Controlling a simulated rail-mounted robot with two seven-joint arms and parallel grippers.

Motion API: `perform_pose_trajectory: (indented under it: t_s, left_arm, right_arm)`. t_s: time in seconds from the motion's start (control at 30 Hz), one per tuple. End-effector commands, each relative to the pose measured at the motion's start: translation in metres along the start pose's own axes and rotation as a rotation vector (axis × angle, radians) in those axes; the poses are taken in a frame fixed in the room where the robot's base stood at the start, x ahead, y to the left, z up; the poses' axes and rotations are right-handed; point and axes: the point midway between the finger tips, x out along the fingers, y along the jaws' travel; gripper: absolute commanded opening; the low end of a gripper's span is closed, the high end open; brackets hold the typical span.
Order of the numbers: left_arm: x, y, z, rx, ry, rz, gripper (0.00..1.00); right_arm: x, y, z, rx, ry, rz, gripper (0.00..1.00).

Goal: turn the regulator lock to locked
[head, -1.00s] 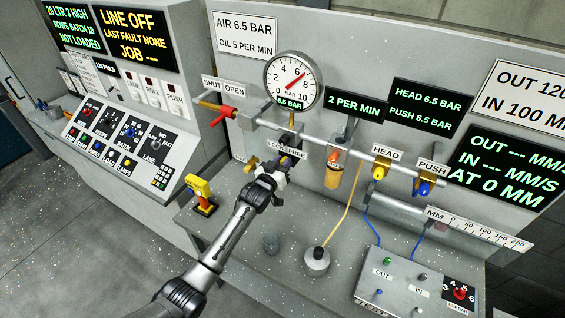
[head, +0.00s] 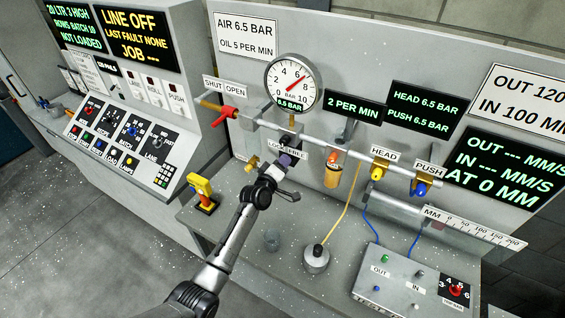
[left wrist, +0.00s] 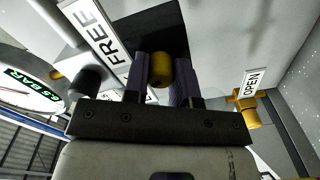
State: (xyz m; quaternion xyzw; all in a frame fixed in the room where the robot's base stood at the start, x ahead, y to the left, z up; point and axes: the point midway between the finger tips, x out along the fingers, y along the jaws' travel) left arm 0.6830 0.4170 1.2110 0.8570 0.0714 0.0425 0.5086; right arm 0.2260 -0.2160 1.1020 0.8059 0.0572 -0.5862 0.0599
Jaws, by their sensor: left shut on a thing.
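The regulator lock is a small yellow knob (left wrist: 160,70) in the left wrist view, on the dark regulator body (left wrist: 150,32) under the white FREE label (left wrist: 95,28). My left gripper (left wrist: 163,82) is shut on it, with one purple finger on each side. In the head view my left gripper (head: 286,161) reaches up to the dark regulator (head: 291,141) below the pressure gauge (head: 292,83). There the fingers and wrist hide the knob, and the LOCK/FREE label (head: 287,151) is partly covered. I cannot tell which way the lock is turned. My right gripper is not in view.
A red valve handle (head: 224,115) is left of the regulator, an orange-topped oiler (head: 333,170) right of it. A yellow device (head: 202,192) and a weighted base with a yellow hose (head: 316,258) stand on the bench below. The button console (head: 120,135) is at left.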

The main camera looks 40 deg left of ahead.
Motion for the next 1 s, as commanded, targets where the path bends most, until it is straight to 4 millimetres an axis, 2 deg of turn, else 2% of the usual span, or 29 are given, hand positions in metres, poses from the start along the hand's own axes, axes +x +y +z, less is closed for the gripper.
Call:
perform_pose_trajectory:
  t_s: [0.43,1.0]
  left_arm:
    - [0.0000,-0.0006,0.0006,-0.259,-0.001,-0.001,0.01]
    - [0.0000,-0.0010,0.0003,-0.321,-0.001,-0.001,0.01]
  right_arm:
    - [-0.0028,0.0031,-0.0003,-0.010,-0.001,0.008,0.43]
    - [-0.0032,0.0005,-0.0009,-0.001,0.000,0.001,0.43]
